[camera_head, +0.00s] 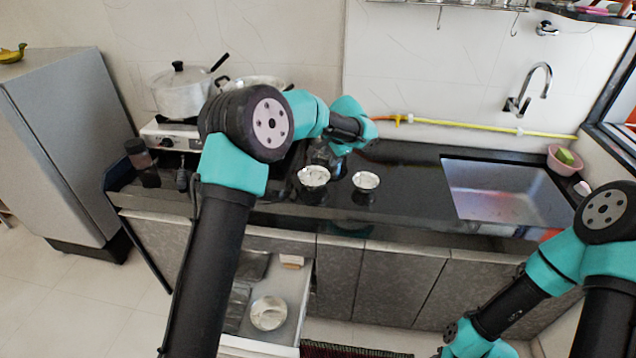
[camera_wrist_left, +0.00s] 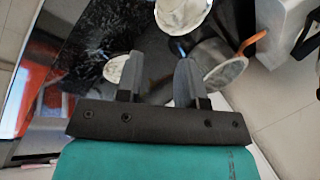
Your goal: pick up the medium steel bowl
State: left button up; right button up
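Two steel bowls stand on the black counter: a left bowl (camera_head: 313,177) and a right bowl (camera_head: 366,182). A third round metal dish (camera_head: 268,313) lies in the open drawer below. I cannot tell for sure which is the medium one. My left gripper (camera_head: 325,157) is above the counter, just behind the left bowl, partly dark against it. In the left wrist view its two fingers (camera_wrist_left: 158,78) stand apart with nothing between them. A pale bowl-like rim (camera_wrist_left: 115,70) shows beside one finger there.
A lidded pot (camera_head: 181,92) stands on the stove at the left, with a dark jar (camera_head: 138,153) nearby. The sink (camera_head: 503,191) is at the right. The open drawer (camera_head: 284,345) juts out below. The counter between the bowls and sink is clear.

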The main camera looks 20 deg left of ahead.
pick_arm(q)
jog(key=x, duration=1.2)
jog(key=shift+f, duration=0.15)
jog(key=shift+x, duration=2.6)
jog(key=shift+a, duration=0.1)
grip_shut()
